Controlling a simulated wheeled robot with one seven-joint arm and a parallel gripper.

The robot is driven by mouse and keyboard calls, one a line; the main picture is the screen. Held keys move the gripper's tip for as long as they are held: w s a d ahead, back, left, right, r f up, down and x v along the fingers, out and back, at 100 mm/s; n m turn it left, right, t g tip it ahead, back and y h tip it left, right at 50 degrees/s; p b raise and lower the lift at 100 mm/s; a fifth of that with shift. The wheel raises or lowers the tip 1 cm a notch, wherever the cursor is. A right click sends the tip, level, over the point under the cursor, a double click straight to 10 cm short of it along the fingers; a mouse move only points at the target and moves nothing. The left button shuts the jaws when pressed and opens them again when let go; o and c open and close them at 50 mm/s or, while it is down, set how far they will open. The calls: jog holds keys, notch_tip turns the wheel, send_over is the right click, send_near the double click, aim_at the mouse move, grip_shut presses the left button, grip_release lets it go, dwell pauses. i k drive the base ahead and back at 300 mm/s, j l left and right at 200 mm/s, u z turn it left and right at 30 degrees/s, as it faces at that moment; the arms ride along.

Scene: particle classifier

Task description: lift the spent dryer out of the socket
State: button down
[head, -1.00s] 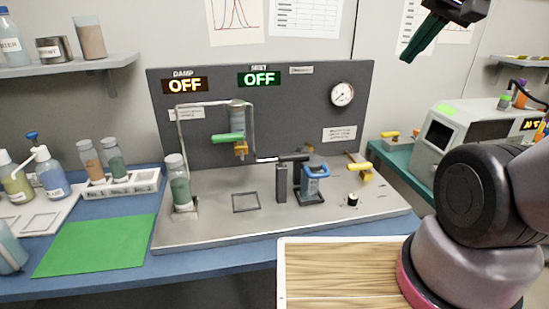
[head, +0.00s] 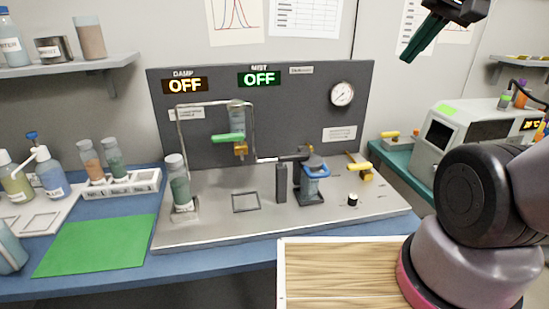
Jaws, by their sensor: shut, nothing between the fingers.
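A clear cylinder with green filling (head: 180,188), which looks like the spent dryer, stands upright in a square socket (head: 184,215) at the left front of the metal bench plate. Its pale cap is on top and nothing touches it. My gripper (head: 412,52) is at the upper right of the head view, high above the bench and far from the cylinder. Its dark green fingers are together, with nothing between them.
A white rack (head: 125,187) at left holds one brownish and one green cylinder. A green mat (head: 95,245) is clear. A pipe frame with a green-handled valve (head: 228,138) stands behind the socket. A blue-collared device (head: 314,185) and dark post (head: 281,184) stand to its right.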

aim_at(177, 178)
jog(key=u, duration=1.3)
